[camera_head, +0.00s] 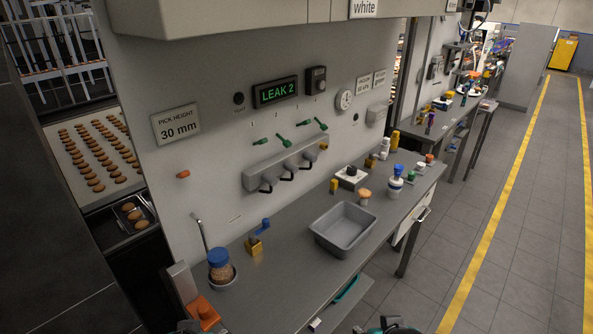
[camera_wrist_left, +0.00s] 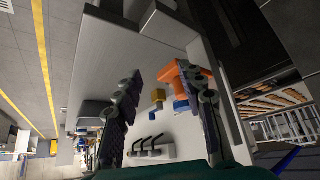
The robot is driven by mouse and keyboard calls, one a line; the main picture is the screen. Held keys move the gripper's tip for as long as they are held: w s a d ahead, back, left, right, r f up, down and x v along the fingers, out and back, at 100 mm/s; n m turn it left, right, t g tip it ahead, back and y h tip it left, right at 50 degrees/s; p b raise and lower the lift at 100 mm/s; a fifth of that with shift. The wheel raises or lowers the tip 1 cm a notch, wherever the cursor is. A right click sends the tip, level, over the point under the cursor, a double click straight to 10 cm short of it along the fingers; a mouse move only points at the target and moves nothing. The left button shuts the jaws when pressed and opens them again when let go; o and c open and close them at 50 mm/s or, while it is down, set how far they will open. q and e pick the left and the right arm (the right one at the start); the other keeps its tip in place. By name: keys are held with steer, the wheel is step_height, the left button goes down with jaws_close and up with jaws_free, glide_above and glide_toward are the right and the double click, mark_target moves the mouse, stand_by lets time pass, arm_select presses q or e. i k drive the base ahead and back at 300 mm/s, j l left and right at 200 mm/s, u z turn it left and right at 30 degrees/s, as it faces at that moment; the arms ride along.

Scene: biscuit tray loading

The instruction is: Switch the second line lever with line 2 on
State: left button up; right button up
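The line levers are several green-handled levers on a grey valve block (camera_head: 285,165) on the wall, with black hooked spouts below. The second lever (camera_head: 283,140) from the left has its green handle slanting up to the left. The first lever (camera_head: 260,142) lies flatter, and the right-hand lever (camera_head: 321,124) also slants up left. The valve block also shows in the left wrist view (camera_wrist_left: 150,154). A display (camera_head: 275,92) above reads "LEAK 2". My left gripper (camera_wrist_left: 162,88) is open and empty, away from the levers. A dark green part at the bottom edge may be my right gripper (camera_head: 390,327); its fingers are hidden.
A steel bench holds a grey bin (camera_head: 344,229), a blue-lidded jar (camera_head: 220,264), a brass block with a blue handle (camera_head: 255,245) and an orange tool (camera_head: 202,312). Small bottles stand at the bench's far end. Bench space before the valves is clear.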

mark_target(287, 143)
steer(key=i+l+z, duration=0.25)
steer(key=l+z, duration=0.25)
steer(key=i+l+z, duration=0.2)
steer(key=z, duration=0.25)
